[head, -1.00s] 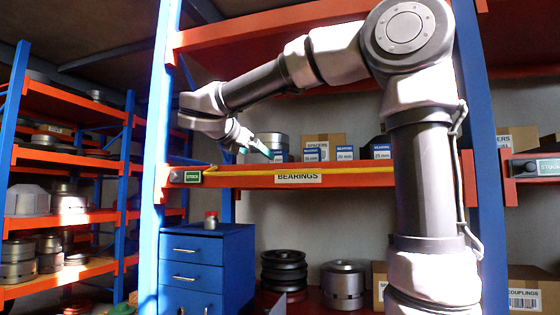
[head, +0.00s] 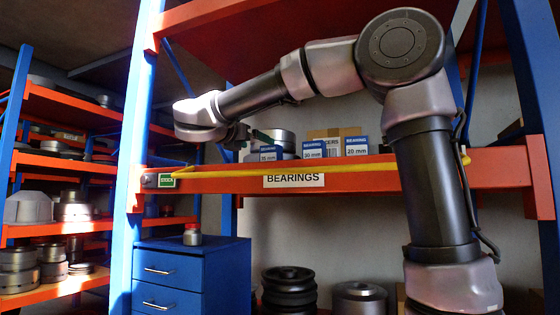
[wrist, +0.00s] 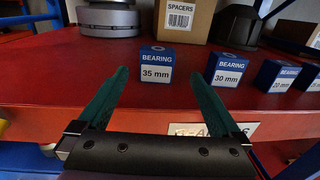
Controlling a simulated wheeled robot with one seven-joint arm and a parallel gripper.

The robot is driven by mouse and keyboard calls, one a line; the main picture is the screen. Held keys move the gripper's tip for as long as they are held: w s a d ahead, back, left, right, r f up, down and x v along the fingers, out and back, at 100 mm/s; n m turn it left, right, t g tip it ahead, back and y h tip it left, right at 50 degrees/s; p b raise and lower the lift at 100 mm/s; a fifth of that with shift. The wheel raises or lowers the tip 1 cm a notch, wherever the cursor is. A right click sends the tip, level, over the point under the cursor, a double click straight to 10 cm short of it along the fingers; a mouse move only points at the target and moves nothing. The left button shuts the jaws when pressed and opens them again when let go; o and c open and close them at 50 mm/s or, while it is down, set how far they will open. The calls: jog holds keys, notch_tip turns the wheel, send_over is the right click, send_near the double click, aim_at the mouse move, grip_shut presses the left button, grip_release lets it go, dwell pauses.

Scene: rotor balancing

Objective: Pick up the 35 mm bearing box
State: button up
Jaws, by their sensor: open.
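The 35 mm bearing box (wrist: 157,66), blue and white with a printed label, sits upright near the front of the red shelf. My gripper (wrist: 159,84) is open, and its two green fingers point toward the box. In the wrist view the box appears between the fingertips, a little beyond them, with nothing held. In the head view the box (head: 269,154) is at the left end of the row, and my gripper (head: 247,138) is just left of it, partly hidden by the wrist.
The 30 mm box (wrist: 228,70) stands close on the right, with more bearing boxes (wrist: 275,76) further right. Behind are a SPACERS carton (wrist: 184,18) and a metal round part (wrist: 107,18). A yellow rail (head: 300,171) runs along the shelf front.

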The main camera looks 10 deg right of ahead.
aim_at(268, 146)
jog(key=x, duration=0.7)
jog(key=shift+x, duration=2.35)
jog(key=shift+w+a+r, duration=0.1)
jog(key=shift+a, duration=0.1)
jog(key=c, duration=1.3)
jog(key=shift+c, duration=1.4)
jog(key=shift+r, duration=0.15)
